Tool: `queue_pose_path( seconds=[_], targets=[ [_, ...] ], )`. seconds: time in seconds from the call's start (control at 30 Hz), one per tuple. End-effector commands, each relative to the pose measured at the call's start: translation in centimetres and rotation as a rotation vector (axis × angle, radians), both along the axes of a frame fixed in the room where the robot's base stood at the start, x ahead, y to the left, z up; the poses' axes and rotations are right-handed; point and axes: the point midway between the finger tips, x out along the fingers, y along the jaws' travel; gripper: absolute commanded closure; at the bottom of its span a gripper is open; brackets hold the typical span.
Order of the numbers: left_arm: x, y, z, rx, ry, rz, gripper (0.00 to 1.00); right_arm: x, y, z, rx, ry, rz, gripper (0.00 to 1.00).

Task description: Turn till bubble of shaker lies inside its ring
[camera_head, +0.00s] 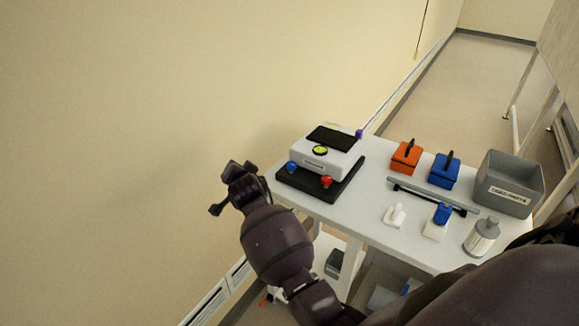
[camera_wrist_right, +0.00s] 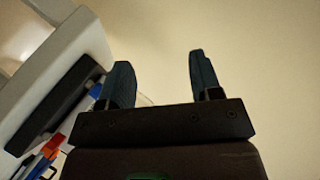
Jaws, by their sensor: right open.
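The shaker (camera_head: 335,160) is a white box with a dark top panel on a black base plate (camera_head: 305,185). It stands at the left end of the white table. A yellow-green round level (camera_head: 320,151) sits on it; where the bubble lies in its ring is too small to tell. Knobs show at its corners: blue (camera_head: 292,166), red (camera_head: 326,181) and purple (camera_head: 359,133). My right gripper (camera_head: 225,188) is off the table's left end, apart from the blue knob. In the wrist view it is open (camera_wrist_right: 158,80) and empty. My left gripper is out of view.
On the table (camera_head: 375,222) stand an orange block (camera_head: 405,157), a blue block (camera_head: 444,172), a grey bin (camera_head: 513,183), a bottle (camera_head: 482,237) and small white items. A grey bar (camera_head: 430,194) lies between them. A bare wall (camera_head: 130,150) is at left.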

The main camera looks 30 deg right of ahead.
Motion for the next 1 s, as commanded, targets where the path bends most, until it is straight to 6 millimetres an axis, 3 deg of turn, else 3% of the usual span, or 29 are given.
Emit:
queue_pose_path(
  seconds=[0.3,0.53,0.73,1.0],
  targets=[
    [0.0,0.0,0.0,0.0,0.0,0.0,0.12,-3.6,-5.8,-0.6,-0.438,0.276,-0.252,0.42],
    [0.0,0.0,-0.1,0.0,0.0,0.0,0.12,-5.8,-7.9,-0.2,-0.563,0.398,-0.374,0.42],
    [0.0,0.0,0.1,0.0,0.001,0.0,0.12,-5.3,-8.8,-0.8,-0.566,0.416,-0.375,0.42],
    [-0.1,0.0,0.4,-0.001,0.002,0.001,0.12,-3.1,-12.1,-2.3,-0.566,0.415,-0.374,0.42]
  ],
)
